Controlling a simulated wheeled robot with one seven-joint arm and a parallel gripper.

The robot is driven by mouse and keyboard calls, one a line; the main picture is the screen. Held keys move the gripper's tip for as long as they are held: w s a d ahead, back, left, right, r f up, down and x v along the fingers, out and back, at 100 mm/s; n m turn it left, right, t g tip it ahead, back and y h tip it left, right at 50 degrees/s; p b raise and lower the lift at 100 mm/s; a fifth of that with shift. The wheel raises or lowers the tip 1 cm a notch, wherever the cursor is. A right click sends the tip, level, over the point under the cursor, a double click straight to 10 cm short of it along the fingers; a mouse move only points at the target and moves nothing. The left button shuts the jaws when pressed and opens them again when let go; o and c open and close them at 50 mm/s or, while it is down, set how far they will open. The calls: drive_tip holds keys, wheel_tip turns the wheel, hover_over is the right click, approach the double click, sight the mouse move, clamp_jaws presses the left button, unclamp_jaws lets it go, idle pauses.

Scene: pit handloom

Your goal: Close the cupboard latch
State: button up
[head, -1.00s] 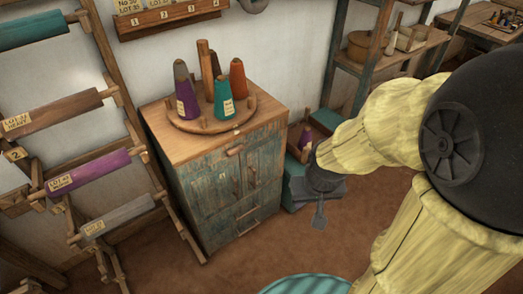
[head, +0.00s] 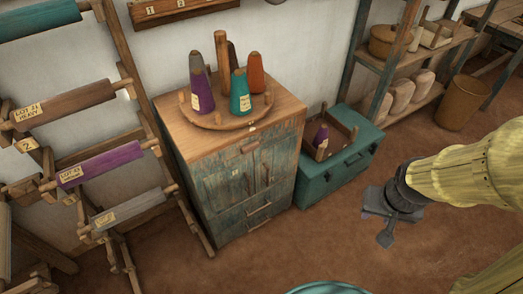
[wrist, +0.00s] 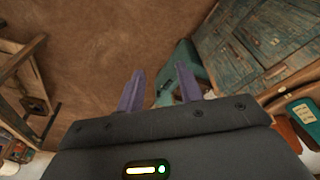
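The cupboard (head: 225,215) is a worn blue-green wooden cabinet with a light wooden top, left of centre in the head view. Its two doors look shut, with drawers below. A small wooden bar (head: 249,147), perhaps the latch, is at the top of the doors; its exact position is too small to tell. The cupboard front also shows in the wrist view (wrist: 245,45), upper right. My gripper (head: 386,236) is to the right of the cupboard, well apart from it. In the wrist view its two fingers (wrist: 158,78) stand apart with nothing between them.
Thread cones (head: 240,92) stand on a round wooden tray on the cupboard. A teal chest (head: 340,175) stands against its right side. A rack of cloth rolls (head: 100,165) is close on the left. Shelves (head: 400,70) stand at the back right.

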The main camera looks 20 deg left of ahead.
drive_tip(key=o, duration=1.4)
drive_tip(key=w+f+t+b, duration=0.1)
drive_tip(key=w+f+b, duration=0.1)
drive_tip(key=w+a+f+n+t+b, duration=0.1)
drive_tip(key=w+f+b, duration=0.1)
drive_tip(key=w, duration=0.1)
drive_tip(key=w+a+f+n+b, duration=0.1)
drive_tip(key=w+f, duration=0.1)
drive_tip(key=f, duration=0.1)
drive_tip(key=shift+w+a+t+b, duration=0.15)
drive_tip(key=shift+a+t+b, duration=0.05)
drive_tip(key=shift+t+b, duration=0.2)
drive_tip(key=shift+c, duration=0.2)
drive_tip(key=w+a+f+n+t+y+b, duration=0.3)
drive_tip(key=w+a+f+b, duration=0.3)
drive_tip(key=w+a+f, duration=0.15)
drive_tip(key=w+a+f+n+t+y+b, duration=0.1)
drive_tip(key=a+f+y+b, duration=0.3)
drive_tip(key=a, duration=0.4)
drive_tip(key=w+a+f+n+t+y+b, duration=0.1)
drive_tip(key=a+f+n+t+y+b, duration=0.1)
drive_tip(key=a+f+n+y+b, duration=0.2)
drive_tip(key=a+y+b, duration=0.2)
drive_tip(key=a+b, duration=0.2)
drive_tip(key=shift+w+a+y, duration=0.25)
drive_tip(key=shift+w+y, duration=0.05)
drive_tip(key=shift+y, duration=0.1)
drive_tip(key=shift+w, duration=0.1)
